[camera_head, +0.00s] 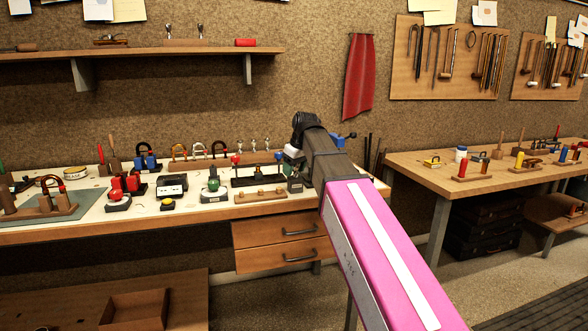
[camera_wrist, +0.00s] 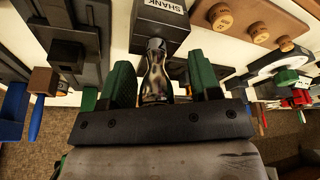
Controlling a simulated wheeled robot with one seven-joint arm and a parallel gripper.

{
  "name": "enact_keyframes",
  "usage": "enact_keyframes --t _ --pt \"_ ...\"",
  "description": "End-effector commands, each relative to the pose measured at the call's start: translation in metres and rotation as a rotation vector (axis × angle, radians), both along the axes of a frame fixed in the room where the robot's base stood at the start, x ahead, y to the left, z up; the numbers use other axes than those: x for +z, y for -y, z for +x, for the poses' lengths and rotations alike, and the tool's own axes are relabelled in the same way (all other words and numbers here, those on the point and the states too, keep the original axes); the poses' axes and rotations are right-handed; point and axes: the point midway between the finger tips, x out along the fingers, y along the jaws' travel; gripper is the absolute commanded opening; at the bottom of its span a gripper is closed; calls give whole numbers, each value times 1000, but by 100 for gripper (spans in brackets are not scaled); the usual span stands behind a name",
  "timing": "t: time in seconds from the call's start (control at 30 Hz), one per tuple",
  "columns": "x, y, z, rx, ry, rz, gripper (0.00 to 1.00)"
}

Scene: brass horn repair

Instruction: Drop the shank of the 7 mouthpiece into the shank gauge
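My gripper (camera_wrist: 164,82) points down, with a green finger on each side of the 7 mouthpiece (camera_wrist: 155,76). The mouthpiece is dark, shiny metal, with its narrow shank pointing away from the gripper. The gripper appears shut on its wider cup end, partly hidden by the dark gripper bar. The shank gauge (camera_wrist: 161,30) is a dark block with a white "SHANK" label. The shank end overlaps its near edge in the wrist view; I cannot tell whether it touches or enters. In the head view the gauge (camera_head: 295,185) stands below my gripper (camera_head: 291,164) on the bench.
A wooden block with round pegs (camera_wrist: 240,22) lies right of the gauge in the wrist view. A dark stand (camera_wrist: 68,50) is close on the left. The bench (camera_head: 225,212) holds several gauges and tools around the gripper. A second bench (camera_head: 420,172) stands to the right.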

Motion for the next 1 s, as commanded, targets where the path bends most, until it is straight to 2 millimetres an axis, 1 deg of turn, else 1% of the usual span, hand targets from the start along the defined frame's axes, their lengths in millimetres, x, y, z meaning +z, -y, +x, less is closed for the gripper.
enact_keyframes --t 0.13,0.27,0.6,0.7,0.83,1.0 --pt "4 1 -1 0 1 1 57" --pt "17 4 -3 0 2 1 57" --pt "71 16 -14 0 2 1 57" --pt "84 18 -17 0 2 1 57" --pt "96 21 -20 0 1 1 57" --pt "103 23 -22 0 1 1 57"
